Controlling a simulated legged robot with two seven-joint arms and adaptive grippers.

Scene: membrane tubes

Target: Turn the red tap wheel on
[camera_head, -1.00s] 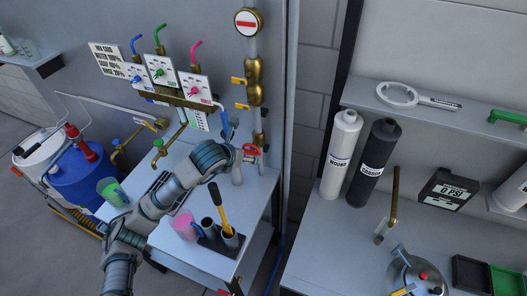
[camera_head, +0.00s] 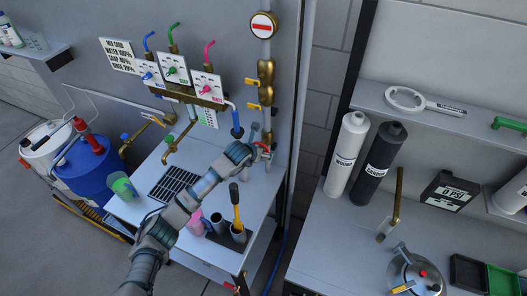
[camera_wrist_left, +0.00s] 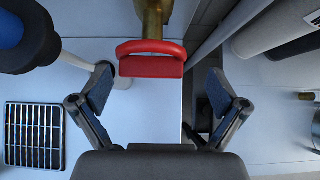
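The red tap wheel (camera_head: 264,147) is on the brass pipe (camera_wrist_left: 153,18) at the wall end of the white bench. In the left wrist view, the red wheel (camera_wrist_left: 151,61) sits at the upper middle, its broad face towards me. My left gripper (camera_wrist_left: 158,90) is open, with one finger on each side of the wheel and clear gaps to it. The wheel lies just ahead of the fingertips or between them; the depth is hard to tell. In the head view my left gripper (camera_head: 259,144) partly covers the wheel. My right gripper is not in view.
A blue-ended hose (camera_head: 237,131) hangs left of the gripper. A black grate (camera_head: 172,186) is set in the bench. A caddy with a yellow-handled tool (camera_head: 236,210) stands near my left arm. A pink cup (camera_head: 195,222) is beside it. A green cup (camera_head: 122,186) stands at the bench's left.

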